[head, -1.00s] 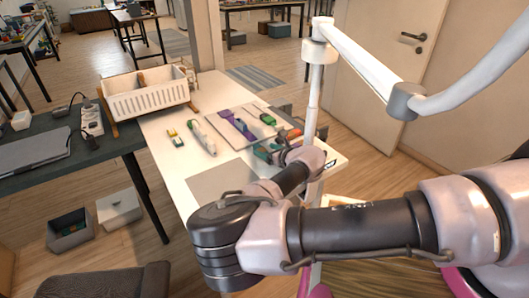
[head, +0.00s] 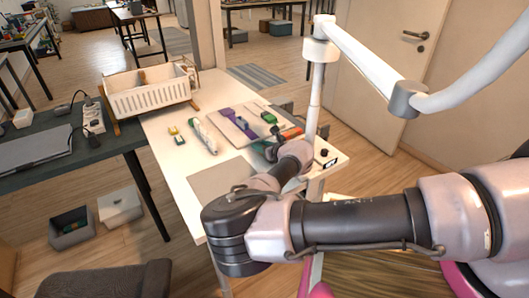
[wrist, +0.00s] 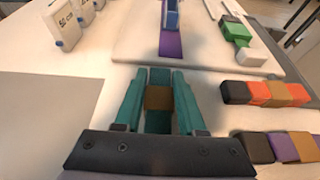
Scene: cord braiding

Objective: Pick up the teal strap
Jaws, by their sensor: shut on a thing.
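The teal strap (wrist: 158,122), with a brown band across its middle, lies lengthwise between the two teal fingers of my gripper (wrist: 158,86) in the wrist view. The fingers are closed on its sides. I cannot tell whether the strap is clear of the table. In the head view my gripper (head: 268,150) is over the right part of the white table, just on the near side of the pale board, and my wrist hides much of it.
An orange, brown and black strap (wrist: 265,93) and a purple, brown and dark one (wrist: 290,147) lie to the right. The pale board (wrist: 195,50) ahead bears a purple strap (wrist: 171,44) and a green piece (wrist: 235,32). A white basket (head: 150,97) stands at the far left.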

